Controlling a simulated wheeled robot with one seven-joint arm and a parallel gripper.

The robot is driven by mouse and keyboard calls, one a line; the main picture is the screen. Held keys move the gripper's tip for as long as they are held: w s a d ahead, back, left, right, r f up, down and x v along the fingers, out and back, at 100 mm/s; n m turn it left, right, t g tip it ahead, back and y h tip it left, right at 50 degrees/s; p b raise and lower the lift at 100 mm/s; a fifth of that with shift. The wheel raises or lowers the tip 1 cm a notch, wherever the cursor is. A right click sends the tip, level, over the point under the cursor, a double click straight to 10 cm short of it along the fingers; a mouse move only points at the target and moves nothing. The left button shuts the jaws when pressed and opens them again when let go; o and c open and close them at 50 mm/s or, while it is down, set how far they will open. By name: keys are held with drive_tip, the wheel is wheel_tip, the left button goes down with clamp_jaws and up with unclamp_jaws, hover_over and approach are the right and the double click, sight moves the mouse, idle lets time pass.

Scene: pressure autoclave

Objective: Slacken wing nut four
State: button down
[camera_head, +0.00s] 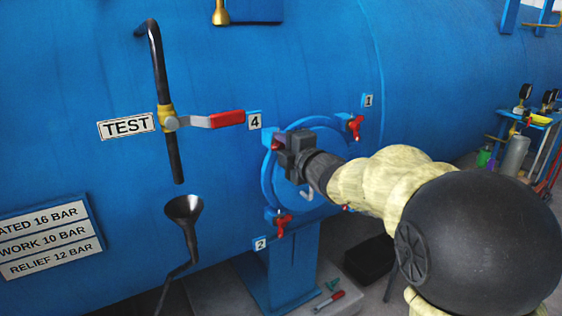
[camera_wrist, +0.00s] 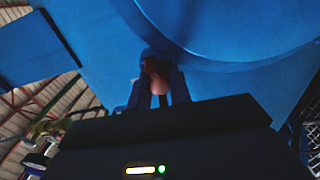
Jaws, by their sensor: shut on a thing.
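Wing nut four (camera_head: 276,144) is red and sits beside the label 4 (camera_head: 255,121) at the upper left of the round blue hatch (camera_head: 268,185). My gripper (camera_head: 284,145) is at that nut and covers most of it in the head view. In the wrist view my gripper (camera_wrist: 160,88) has its two fingers close around a reddish rounded piece, the wing nut (camera_wrist: 160,84). The gripper is shut on it. The nut's far side and its stud are hidden or too dark to make out.
Red wing nuts show by label 1 (camera_head: 356,126) and label 2 (camera_head: 281,224). A test valve with a red lever (camera_head: 228,118) stands left of label 4, with a black funnel (camera_head: 184,208) below. A red-handled tool (camera_head: 330,299) lies on the base below.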

drive_tip(key=n+b, duration=0.4)
drive_tip(key=b, duration=0.1)
drive_tip(key=n+b, duration=0.2)
drive_tip(key=shift+f, duration=0.4)
drive_tip(key=n+b, duration=0.4)
drive_tip(key=n, duration=0.2)
drive_tip(key=shift+r+b, duration=0.1)
drive_tip(key=shift+b, duration=0.2)
drive_tip(key=c, duration=1.3)
unclamp_jaws()
drive_tip(key=shift+r, duration=0.1)
drive_tip(key=shift+d, duration=0.1)
